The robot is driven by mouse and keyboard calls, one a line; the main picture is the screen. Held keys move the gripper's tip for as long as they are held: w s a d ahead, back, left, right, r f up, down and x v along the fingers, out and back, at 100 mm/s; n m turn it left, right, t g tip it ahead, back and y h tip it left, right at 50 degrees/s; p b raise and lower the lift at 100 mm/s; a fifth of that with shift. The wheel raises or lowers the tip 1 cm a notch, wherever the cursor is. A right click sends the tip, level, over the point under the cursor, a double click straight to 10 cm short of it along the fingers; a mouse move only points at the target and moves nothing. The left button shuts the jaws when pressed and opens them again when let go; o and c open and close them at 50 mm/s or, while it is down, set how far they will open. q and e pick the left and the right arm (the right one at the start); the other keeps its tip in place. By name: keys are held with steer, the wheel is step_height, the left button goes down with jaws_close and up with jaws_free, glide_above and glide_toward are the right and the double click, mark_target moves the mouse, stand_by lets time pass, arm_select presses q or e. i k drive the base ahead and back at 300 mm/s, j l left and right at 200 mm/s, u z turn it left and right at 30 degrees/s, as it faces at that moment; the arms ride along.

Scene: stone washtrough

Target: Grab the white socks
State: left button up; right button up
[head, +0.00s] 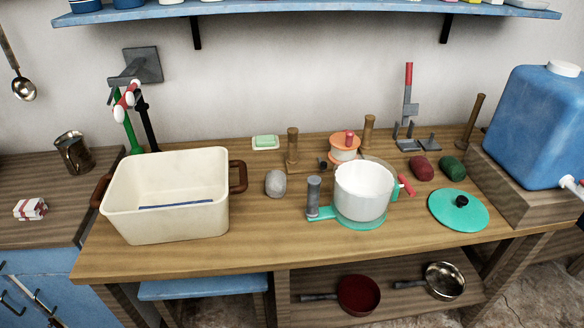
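A pale grey-white rounded bundle (275,183) lies on the wooden table, between the cream basin and the white pot. It is the closest match to the white socks, but I cannot make out a sock shape for certain. A dark red bundle (421,168) and a dark green bundle (452,168) of similar form lie farther right. Neither my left gripper nor my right gripper is in view, and nothing touches the pale bundle.
The cream basin (165,218) with brown handles stands left of the bundle. A white pot (362,192) on a teal base stands right, with a grey upright handle (313,195) nearby. Wooden posts (292,147) and a soap dish (265,143) are behind. The front table strip is clear.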

mark_target(276, 180)
steer(key=i+l, duration=0.15)
steer(key=l, duration=0.15)
steer(key=i+l+u, duration=0.15)
steer(key=l, duration=0.15)
steer(key=i+l, duration=0.15)
steer(key=l, duration=0.15)
steer(key=i+l+u, duration=0.15)
steer(key=l, duration=0.2)
